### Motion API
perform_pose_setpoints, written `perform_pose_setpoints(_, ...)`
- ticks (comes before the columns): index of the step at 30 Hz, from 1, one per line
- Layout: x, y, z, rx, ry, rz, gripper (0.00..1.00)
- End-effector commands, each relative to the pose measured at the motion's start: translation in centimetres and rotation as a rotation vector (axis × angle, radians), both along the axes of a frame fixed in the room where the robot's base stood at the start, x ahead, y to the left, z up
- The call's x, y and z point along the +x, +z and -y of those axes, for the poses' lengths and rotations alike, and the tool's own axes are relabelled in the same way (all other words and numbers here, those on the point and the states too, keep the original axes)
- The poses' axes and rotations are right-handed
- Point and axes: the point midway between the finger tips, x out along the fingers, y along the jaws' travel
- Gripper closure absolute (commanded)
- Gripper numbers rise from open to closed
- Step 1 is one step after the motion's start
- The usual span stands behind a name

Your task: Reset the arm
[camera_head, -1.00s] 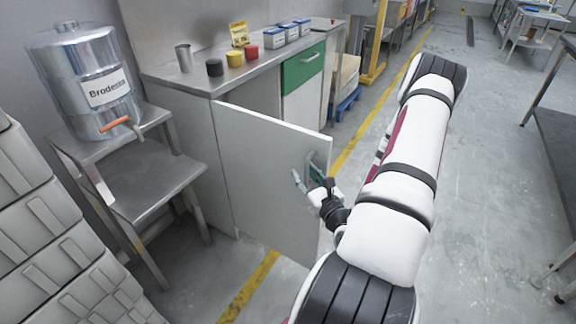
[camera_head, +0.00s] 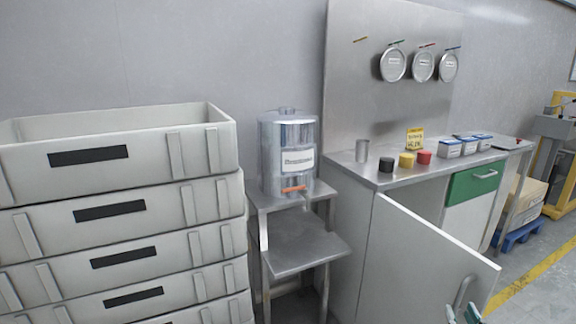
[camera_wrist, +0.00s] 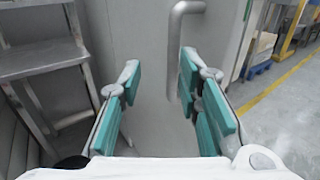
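My gripper (camera_wrist: 165,105) is open, with teal pads on its two fingers and nothing held between them. The grey cabinet door (camera_head: 418,262) stands swung open. Its bar handle (camera_wrist: 178,50) shows ahead of the fingers in the wrist view, close to the right finger; I cannot tell whether they touch. In the head view the handle (camera_head: 463,290) is at the lower right, and only small parts of my gripper (camera_head: 462,315) show at the bottom edge. The rest of my arm is out of the head view.
A metal dispenser (camera_head: 287,150) stands on a steel stand (camera_head: 300,256) left of the cabinet. Stacked grey crates (camera_head: 120,215) fill the left. Small containers, including a red one (camera_head: 424,157), stand on the counter (camera_head: 385,180). Open floor (camera_head: 548,285) lies to the right.

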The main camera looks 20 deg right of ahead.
Motion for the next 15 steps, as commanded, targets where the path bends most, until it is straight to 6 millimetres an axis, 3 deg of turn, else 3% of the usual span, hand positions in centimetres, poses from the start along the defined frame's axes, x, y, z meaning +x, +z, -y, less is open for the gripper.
perform_pose_setpoints(10, 2.2, 2.9, -1.9, -0.047, 0.119, 0.035, 0.69)
perform_pose_setpoints(15, 3.9, 5.3, -3.9, -0.086, 0.23, 0.065, 0.69)
